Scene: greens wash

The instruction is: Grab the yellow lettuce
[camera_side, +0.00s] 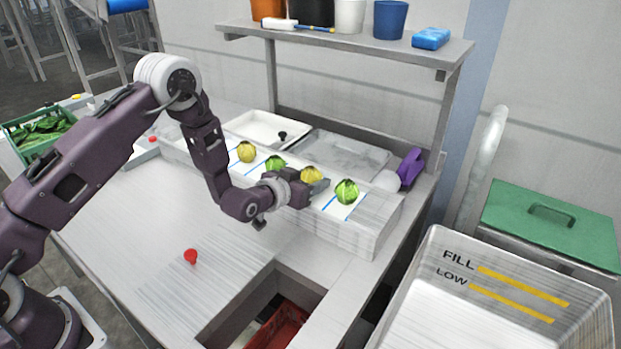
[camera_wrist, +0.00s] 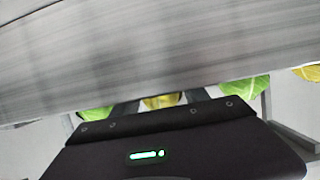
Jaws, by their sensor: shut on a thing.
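In the side view, a yellow lettuce (camera_side: 311,175) sits in the row on the white raised bench, third from the left. My gripper (camera_side: 314,186) reaches over the bench's front edge and is shut on this lettuce; its fingers partly cover it. In the wrist view the lettuce (camera_wrist: 162,100) shows between my two fingers, its top cut off by the grey bench wall. A second yellow lettuce (camera_side: 246,152) sits at the left end of the row. Green lettuces stand on either side of the held one, one at left (camera_side: 274,164) and one at right (camera_side: 347,191).
The bench wall (camera_wrist: 150,50) fills the upper wrist view. A red knob (camera_side: 191,256) stands on the table before a square opening with a red crate (camera_side: 280,326). A clear bin marked FILL and LOW (camera_side: 500,262) stands right. A shelf (camera_side: 345,38) overhangs the back.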

